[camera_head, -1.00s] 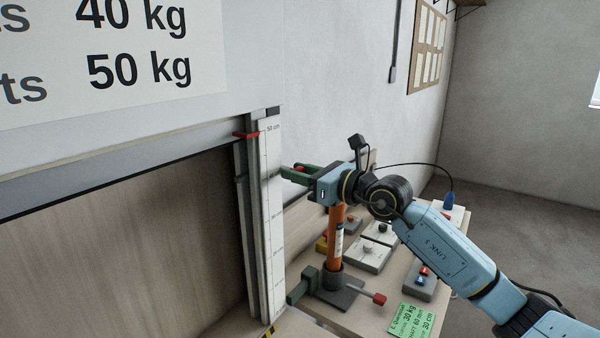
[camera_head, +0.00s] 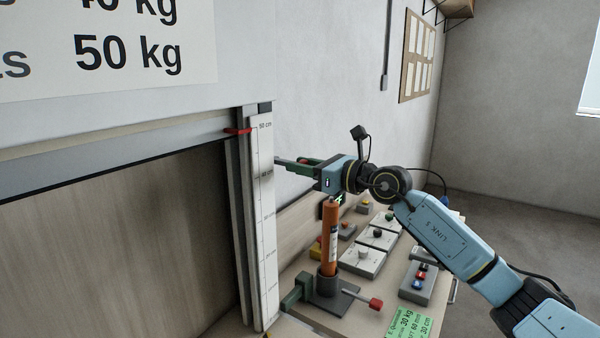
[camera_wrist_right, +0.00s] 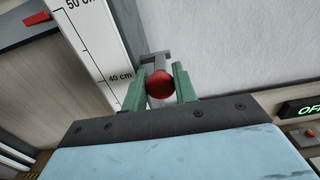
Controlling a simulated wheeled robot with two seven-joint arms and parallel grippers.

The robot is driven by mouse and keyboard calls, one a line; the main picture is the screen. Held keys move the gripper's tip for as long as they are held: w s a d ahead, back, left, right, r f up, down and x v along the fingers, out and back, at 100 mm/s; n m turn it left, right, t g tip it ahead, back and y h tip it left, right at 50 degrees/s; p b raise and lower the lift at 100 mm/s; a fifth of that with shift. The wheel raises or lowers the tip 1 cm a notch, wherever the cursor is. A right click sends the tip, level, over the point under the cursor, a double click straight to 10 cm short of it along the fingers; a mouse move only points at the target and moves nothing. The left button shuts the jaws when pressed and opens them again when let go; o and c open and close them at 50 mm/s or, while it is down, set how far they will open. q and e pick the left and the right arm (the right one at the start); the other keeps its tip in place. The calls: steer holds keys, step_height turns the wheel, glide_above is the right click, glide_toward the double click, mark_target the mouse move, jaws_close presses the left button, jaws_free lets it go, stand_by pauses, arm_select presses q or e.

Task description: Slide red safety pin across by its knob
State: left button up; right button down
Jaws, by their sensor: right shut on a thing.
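A round red knob (camera_wrist_right: 160,84) sits between the two green fingers of my right gripper (camera_wrist_right: 158,88) in the right wrist view. The fingers are shut on it. A grey bracket-like end (camera_wrist_right: 154,58) shows just beyond the knob; the pin's shaft is hidden. In the head view my right gripper (camera_head: 298,164) points left toward the white centimetre scale (camera_head: 263,220), beside the shutter's edge post, and the knob shows only as a small red patch. My left gripper is not in view.
Below my right gripper an orange cylinder (camera_head: 330,240) stands in a grey base with a red-ended rod (camera_head: 376,303). Several control boxes (camera_head: 378,239) stand on the bench behind.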

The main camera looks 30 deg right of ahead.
steer(key=shift+d, duration=0.15)
steer(key=c, duration=1.2)
jaws_free()
steer(key=shift+w+d, duration=0.1)
steer(key=shift+d, duration=0.05)
steer(key=shift+o, duration=0.2)
steer(key=b+v, duration=0.5)
steer(key=v, duration=0.8)
steer(key=shift+s, duration=0.2)
